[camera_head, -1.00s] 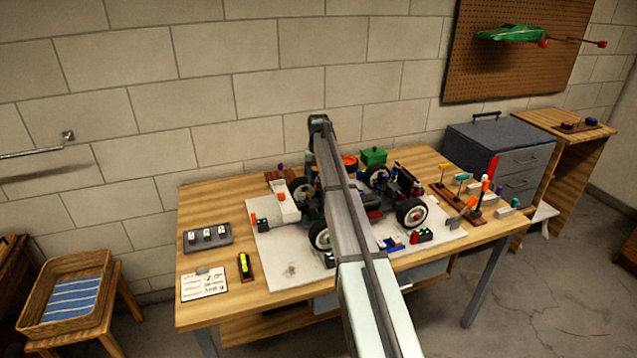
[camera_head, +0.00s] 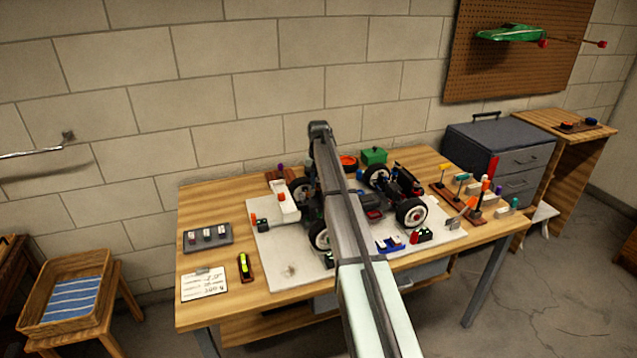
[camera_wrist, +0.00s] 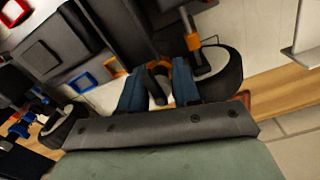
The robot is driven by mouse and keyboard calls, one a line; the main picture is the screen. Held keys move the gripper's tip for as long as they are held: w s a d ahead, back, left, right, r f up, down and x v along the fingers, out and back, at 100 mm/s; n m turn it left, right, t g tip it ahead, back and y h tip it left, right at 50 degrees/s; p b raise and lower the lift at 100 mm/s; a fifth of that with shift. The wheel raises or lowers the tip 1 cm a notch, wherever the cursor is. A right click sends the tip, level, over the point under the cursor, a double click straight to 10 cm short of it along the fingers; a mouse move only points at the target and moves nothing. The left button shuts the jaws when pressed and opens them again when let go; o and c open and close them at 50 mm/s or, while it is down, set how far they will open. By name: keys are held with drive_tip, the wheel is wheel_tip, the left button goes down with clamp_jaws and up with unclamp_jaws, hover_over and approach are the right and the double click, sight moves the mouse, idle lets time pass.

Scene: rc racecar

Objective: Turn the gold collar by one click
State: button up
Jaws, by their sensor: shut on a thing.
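The RC car (camera_head: 373,212) stands on a white mat on the workbench, with its wheels and dark chassis showing around my arm. In the wrist view, my gripper (camera_wrist: 159,80) has its two blue fingers closed around a small dark cylindrical part with gold-orange edges. This looks like the gold collar (camera_wrist: 178,63), mostly hidden between the fingers. A grey rod with an orange band (camera_wrist: 192,42) rises just beside the right finger. A black tyre (camera_wrist: 222,75) is close on the right. In the head view my arm hides the gripper and collar.
The white mat (camera_head: 290,270) also holds small blue, red and green parts. A dark tray (camera_head: 208,237), a written card (camera_head: 204,285) and a yellow-black tool (camera_head: 245,267) lie left. Tools in a rack (camera_head: 455,196) stand right. A green box (camera_head: 373,156) is behind the car.

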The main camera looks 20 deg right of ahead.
drive_tip(key=c, duration=0.3)
drive_tip(key=shift+n, duration=2.4)
drive_tip(key=o, duration=1)
drive_tip(key=shift+o, duration=0.2)
drive_tip(key=shift+r, duration=0.1)
wheel_tip(320, 180, up, 14)
drive_tip(key=shift+f, duration=0.2)
